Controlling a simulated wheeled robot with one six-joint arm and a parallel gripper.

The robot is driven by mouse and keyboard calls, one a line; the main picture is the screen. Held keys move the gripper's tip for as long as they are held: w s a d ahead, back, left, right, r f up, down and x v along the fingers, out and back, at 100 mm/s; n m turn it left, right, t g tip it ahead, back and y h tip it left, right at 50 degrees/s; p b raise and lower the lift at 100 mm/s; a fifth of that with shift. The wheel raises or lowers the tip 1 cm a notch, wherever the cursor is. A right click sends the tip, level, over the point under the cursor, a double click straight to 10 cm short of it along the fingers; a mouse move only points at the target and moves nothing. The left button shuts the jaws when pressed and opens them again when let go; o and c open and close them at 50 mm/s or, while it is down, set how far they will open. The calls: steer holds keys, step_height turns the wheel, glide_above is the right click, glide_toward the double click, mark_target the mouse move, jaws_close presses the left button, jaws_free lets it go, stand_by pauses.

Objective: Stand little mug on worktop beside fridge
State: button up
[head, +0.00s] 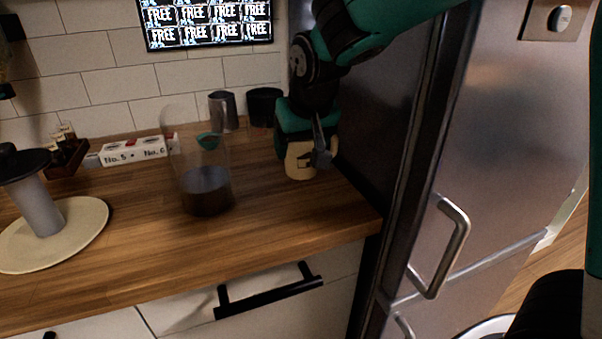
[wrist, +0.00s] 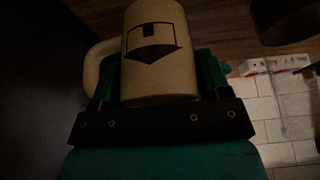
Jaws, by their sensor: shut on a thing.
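The little mug (head: 299,164) is cream coloured and is at my gripper (head: 305,148), low at the right end of the wooden worktop (head: 285,215), beside the fridge (head: 495,130). In the wrist view the mug (wrist: 160,60) shows a dark arrow-like mark and a handle (wrist: 95,68) on the left. My gripper (wrist: 160,92) is shut on the mug, with a finger on each side. The mug looks upright in the head view. I cannot tell whether its base touches the worktop.
A clear container with dark contents (head: 205,190) stands left of the mug. A metal cup (head: 223,110) and a black cup (head: 264,106) stand behind. A white box (head: 135,151) lies by the wall. The worktop in front of the mug is clear.

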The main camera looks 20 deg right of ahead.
mark_target(309, 141)
steer(key=shift+f, duration=3.05)
steer(key=shift+f+b, duration=0.1)
steer(key=shift+b, duration=0.2)
steer(key=o, duration=1)
steer(key=p+v, duration=0.1)
steer(key=v, duration=1)
steer(key=shift+r, duration=0.25)
steer(key=shift+s+r, duration=0.2)
steer(key=shift+s, duration=0.1)
steer(key=s+a+f+n+g+y, duration=0.2)
steer(key=s+n, duration=0.1)
steer(key=s, duration=0.7)
steer(key=s+a+f+n+g+y, duration=0.2)
steer(key=s+n, duration=0.2)
steer(key=s, duration=0.6)
steer(key=shift+s+a+f+g, duration=0.15)
steer(key=shift+s+a+g, duration=0.1)
steer(key=shift+g, duration=0.15)
